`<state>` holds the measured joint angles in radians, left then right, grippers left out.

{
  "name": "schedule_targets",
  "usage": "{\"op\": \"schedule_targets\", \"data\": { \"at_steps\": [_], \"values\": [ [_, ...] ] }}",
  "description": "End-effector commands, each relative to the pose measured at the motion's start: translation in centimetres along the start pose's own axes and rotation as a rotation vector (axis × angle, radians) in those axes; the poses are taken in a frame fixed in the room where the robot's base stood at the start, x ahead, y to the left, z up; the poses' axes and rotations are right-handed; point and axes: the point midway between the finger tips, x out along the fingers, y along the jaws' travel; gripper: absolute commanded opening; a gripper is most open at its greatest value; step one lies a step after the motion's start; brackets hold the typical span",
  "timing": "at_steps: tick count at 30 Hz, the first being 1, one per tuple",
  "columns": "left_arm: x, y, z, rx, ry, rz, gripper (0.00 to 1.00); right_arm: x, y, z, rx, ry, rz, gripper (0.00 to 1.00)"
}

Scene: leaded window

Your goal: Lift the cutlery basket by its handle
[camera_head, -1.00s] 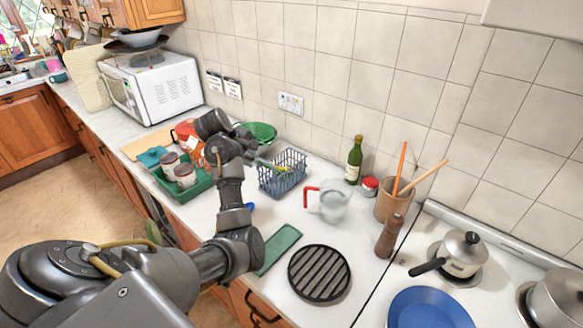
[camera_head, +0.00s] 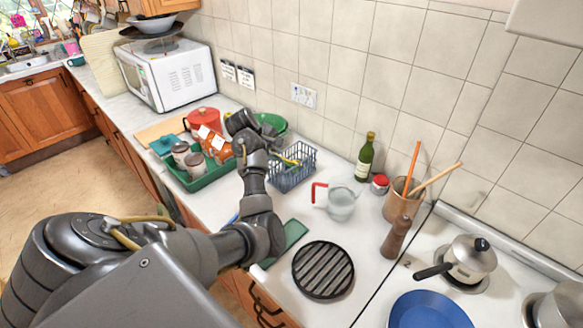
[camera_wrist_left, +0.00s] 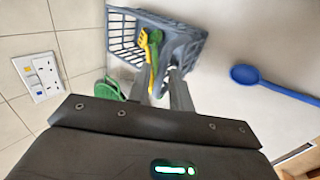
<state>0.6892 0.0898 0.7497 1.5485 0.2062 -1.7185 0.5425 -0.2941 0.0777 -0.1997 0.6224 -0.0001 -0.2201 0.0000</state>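The blue-grey cutlery basket (camera_head: 298,172) stands on the worktop behind the middle of the counter. It also shows at the top of the left wrist view (camera_wrist_left: 185,45), with yellow and green utensil handles (camera_wrist_left: 152,45) in it. My left gripper (camera_head: 283,158) is at the basket's left side in the head view, partly hidden by its own wrist. In the left wrist view its two fingers (camera_wrist_left: 162,78) stand apart and point at the basket. I cannot make out the handle clearly or tell whether the fingers touch the basket. My right gripper is not in view.
A green tray with tins (camera_head: 205,181) and a green bowl (camera_head: 272,122) are left of the basket. A glass jug (camera_head: 342,205), green bottle (camera_head: 365,158) and red-lidded jar (camera_head: 380,184) stand to its right. A blue spoon (camera_wrist_left: 270,82) lies near the basket.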

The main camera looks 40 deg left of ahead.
Motion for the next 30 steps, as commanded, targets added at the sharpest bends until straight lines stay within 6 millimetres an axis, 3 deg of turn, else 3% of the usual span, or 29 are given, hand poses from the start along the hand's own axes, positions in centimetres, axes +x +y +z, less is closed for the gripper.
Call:
{"op": "schedule_targets", "data": {
  "at_steps": [6, 12, 19, 24, 30],
  "values": [
    [2.6, 0.1, 0.5, 0.000, -0.006, -0.003, 0.21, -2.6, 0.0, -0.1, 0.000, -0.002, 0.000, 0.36],
    [4.8, -0.1, 0.3, 0.001, -0.002, -0.001, 0.21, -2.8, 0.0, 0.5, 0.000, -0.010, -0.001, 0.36],
    [5.0, -0.2, 0.3, 0.001, 0.000, -0.001, 0.21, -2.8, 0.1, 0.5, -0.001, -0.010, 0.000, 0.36],
    [5.0, -0.2, 0.3, 0.001, 0.000, -0.001, 0.02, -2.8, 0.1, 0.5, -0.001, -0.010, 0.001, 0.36],
    [5.0, -0.2, 0.3, 0.001, 0.000, -0.001, 0.00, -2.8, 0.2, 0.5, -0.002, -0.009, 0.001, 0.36]
  ]
}}
